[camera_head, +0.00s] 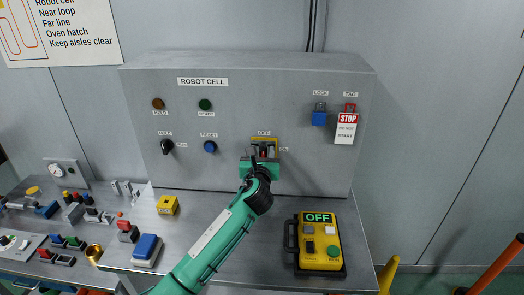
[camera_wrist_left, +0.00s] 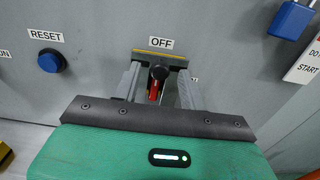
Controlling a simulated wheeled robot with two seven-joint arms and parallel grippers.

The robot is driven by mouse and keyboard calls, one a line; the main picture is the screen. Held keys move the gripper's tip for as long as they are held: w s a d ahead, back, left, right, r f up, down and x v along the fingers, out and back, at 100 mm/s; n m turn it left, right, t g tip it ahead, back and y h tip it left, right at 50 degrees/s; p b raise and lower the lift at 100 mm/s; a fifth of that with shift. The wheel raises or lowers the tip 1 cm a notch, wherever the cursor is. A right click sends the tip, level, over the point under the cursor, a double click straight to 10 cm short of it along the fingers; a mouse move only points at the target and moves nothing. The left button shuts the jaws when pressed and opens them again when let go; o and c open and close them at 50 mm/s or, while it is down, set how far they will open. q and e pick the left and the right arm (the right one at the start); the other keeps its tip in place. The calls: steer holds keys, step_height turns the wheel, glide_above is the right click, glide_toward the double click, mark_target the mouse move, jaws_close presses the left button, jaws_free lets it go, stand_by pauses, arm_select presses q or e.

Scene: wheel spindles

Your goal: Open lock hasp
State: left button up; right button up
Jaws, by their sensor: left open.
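The switch under the OFF label, with a black knob and red lever (camera_wrist_left: 154,86), is on the grey cabinet front. A yellow plate (camera_wrist_left: 160,54) shows above it, and also in the head view (camera_head: 271,141). My left gripper (camera_head: 263,155) is at this switch. In the left wrist view its two open fingers (camera_wrist_left: 160,75) stand on either side of the knob and lever. I cannot tell whether they touch the switch. I cannot make out a separate hasp; the gripper hides part of the switch. My right gripper is in neither view.
A blue padlock (camera_head: 319,118) and a red-and-white STOP tag (camera_head: 346,126) hang to the right of the switch. A blue RESET button (camera_head: 210,147) is to its left. A yellow device reading OFF (camera_head: 320,240) and a yellow block (camera_head: 167,205) stand on the bench.

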arm_select(q)
steer(key=shift+w, duration=0.2)
jaws_close()
steer(key=shift+f, duration=0.1)
